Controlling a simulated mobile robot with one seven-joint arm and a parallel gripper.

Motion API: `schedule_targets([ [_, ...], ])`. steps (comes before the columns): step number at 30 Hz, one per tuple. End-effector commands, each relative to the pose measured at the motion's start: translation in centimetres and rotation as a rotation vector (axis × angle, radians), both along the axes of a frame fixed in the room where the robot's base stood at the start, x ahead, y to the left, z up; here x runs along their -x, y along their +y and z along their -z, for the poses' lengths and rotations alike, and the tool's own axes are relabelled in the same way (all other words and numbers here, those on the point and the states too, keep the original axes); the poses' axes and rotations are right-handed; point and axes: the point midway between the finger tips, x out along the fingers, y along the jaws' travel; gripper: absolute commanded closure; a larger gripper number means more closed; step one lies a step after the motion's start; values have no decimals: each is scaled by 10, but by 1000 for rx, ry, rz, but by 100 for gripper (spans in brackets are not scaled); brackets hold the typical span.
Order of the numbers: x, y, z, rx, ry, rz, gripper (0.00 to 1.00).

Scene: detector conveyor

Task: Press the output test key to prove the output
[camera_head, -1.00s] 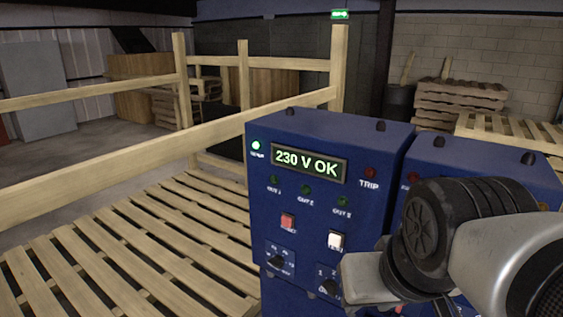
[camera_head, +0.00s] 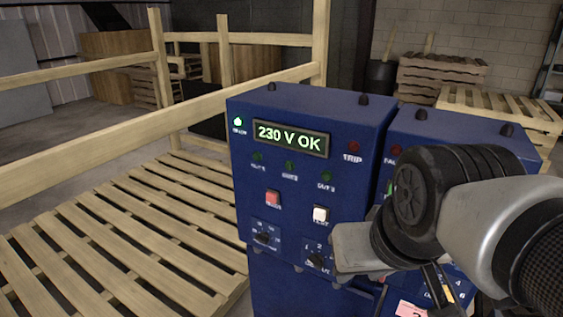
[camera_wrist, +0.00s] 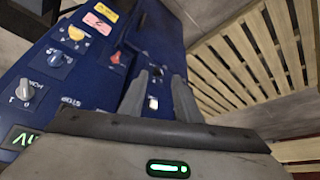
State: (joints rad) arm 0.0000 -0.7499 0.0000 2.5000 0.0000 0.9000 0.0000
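A white key (camera_head: 320,214) with small lettering, perhaps TEST, is on the front of the left blue cabinet (camera_head: 310,120), right of a red key (camera_head: 273,197). The cabinet's display (camera_head: 291,138) reads 230 V OK. In the wrist view, my gripper (camera_wrist: 158,80) has its two fingers apart with nothing held. A small white key (camera_wrist: 152,103) shows between them, on a blue panel; I cannot tell whether it is the same key or how near it is. In the head view my arm covers much of the right cabinet, and the fingertips are not clear.
A second blue cabinet (camera_head: 462,133) stands close on the right. The wrist view shows knobs (camera_wrist: 25,91), a red button (camera_wrist: 115,57) and a pink label (camera_wrist: 97,23). A wooden pallet (camera_head: 110,245) with rails (camera_head: 150,118) lies left of the cabinets.

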Motion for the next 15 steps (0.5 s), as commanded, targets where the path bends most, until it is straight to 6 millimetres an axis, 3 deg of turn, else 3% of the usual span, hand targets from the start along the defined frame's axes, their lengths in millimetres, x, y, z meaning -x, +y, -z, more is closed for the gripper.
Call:
schedule_targets([
  [10, 0, 0, 0, 0, 0, 0, 70],
  [15, 0, 0, 0, 0, 0, 0, 98],
])
